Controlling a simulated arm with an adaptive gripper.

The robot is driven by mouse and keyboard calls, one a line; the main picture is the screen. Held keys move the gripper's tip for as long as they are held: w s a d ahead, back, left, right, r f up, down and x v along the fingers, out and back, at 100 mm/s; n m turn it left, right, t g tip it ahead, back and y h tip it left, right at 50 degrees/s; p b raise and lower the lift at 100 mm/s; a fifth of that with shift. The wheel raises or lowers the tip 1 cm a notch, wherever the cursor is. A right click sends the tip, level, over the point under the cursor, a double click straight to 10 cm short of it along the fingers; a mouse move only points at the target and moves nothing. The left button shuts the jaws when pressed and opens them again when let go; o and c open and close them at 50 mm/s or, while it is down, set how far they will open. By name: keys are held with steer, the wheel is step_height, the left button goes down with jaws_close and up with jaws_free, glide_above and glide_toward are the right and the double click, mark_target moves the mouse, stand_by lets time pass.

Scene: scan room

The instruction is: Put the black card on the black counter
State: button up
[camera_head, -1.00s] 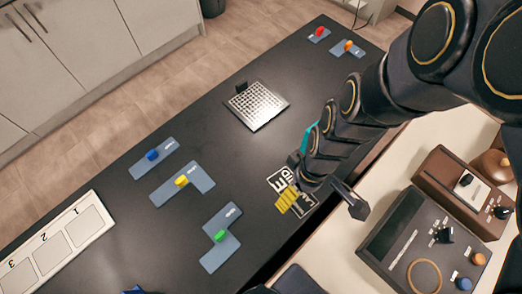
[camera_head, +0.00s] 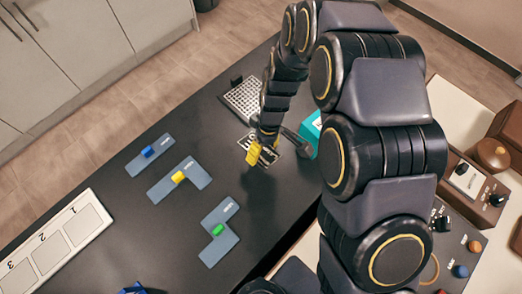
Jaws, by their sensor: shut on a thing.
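The black card (camera_head: 271,154) with white print is in my gripper (camera_head: 262,151), partly hidden by its fingers. My gripper is shut on the card; its yellow fingertip shows at the card's left side. The card and gripper appear over the black counter (camera_head: 125,235), just in front of the metal grid plate. I cannot tell whether the card touches the counter, though a soft shadow lies below it.
A perforated metal plate (camera_head: 243,101) and a teal thing (camera_head: 309,131) are close to my gripper. Blue-grey plates with blue, yellow and green knobs (camera_head: 218,230) lie left. A numbered white tray (camera_head: 55,250) sits at far left.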

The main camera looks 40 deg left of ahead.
mark_target(261, 154)
steer(key=shift+w+a+f, duration=0.35)
steer(key=shift+a+f, duration=0.2)
steer(key=shift+f, duration=0.15)
steer(key=shift+a+f, duration=0.1)
steer(key=shift+f, duration=1.55)
steer(key=shift+f, duration=0.1)
steer(key=o, duration=1)
steer(key=r, duration=0.4)
steer(key=w+r, duration=0.1)
steer(key=r, duration=0.3)
steer(key=w+r, duration=0.1)
steer(key=r, duration=0.3)
steer(key=shift+w, duration=0.1)
steer(key=shift+r, duration=0.1)
